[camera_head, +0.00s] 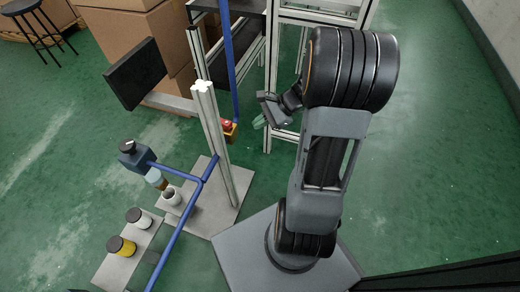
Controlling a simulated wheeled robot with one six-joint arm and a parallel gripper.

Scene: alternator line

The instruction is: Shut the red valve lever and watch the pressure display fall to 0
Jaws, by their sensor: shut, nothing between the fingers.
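I cannot make out a clear red valve lever in the head view. A small red part (227,125) sits on a yellow block beside the upright post; it looks more like a round button than a lever. A dark flat panel (135,73) stands tilted at the upper left, perhaps the pressure display; no reading shows on it. A blue-grey fitting with a black knob (130,150) sits at the left end of the blue pipe. My gripper (260,121) is shut and empty, small in the picture, to the right of the red part and apart from it.
A blue pipe (178,236) runs across the lower left. An aluminium post (213,130) stands on a grey plate (223,213). Yellow-and-black and white-and-black containers (121,246) stand lower left. Cardboard boxes (130,28) and a frame rack are behind. Green floor at right is clear.

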